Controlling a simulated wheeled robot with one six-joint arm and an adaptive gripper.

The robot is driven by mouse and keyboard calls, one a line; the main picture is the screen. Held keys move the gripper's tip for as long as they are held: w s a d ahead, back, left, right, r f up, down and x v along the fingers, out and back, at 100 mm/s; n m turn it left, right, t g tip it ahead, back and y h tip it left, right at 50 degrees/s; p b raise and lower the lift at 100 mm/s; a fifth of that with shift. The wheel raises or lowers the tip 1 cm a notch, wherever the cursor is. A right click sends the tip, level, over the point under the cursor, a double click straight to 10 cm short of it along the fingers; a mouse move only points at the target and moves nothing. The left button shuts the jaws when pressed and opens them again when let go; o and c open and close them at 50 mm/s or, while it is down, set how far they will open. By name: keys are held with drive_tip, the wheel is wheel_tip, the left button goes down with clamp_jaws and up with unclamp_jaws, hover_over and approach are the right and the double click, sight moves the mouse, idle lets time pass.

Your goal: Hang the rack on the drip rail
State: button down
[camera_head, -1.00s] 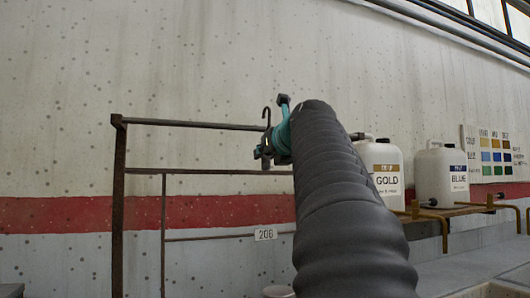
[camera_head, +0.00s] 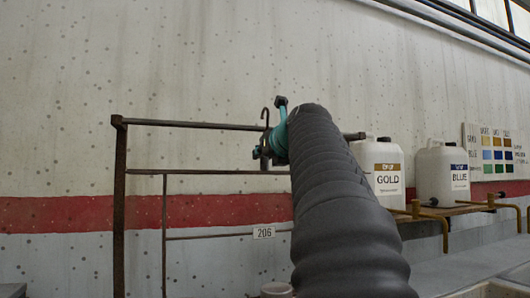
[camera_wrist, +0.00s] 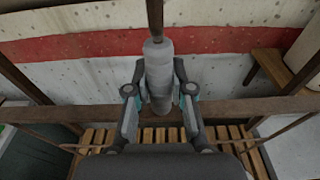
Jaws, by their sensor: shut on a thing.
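My gripper (camera_head: 276,138) is seen beyond my dark sleeved arm, close to the upper bars of a rusty frame. A small open hook (camera_head: 265,113), apparently the top of the held rack, rises beside it near the right visible end of the frame's top bar, likely the drip rail (camera_head: 190,124). I cannot tell whether hook and bar touch. In the wrist view, my gripper (camera_wrist: 160,92) is shut on the rack's grey cylindrical grip (camera_wrist: 158,65), with a thin rod running up from it. The rest of the rack is hidden or cannot be told apart from the frame.
A 206 tag (camera_head: 263,232) shows at a lower thin bar. To the right, a GOLD jug (camera_head: 387,182) and a BLUE jug (camera_head: 442,180) stand on a shelf with pipes. Wooden slats (camera_wrist: 230,140) lie below my gripper.

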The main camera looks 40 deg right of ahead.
drive_tip(key=shift+w, duration=0.1)
idle(0.4)
drive_tip(key=shift+r+x, duration=0.25)
drive_tip(key=shift+x, duration=0.85)
drive_tip(key=shift+w, duration=0.25)
drive_tip(key=shift+x, duration=0.85)
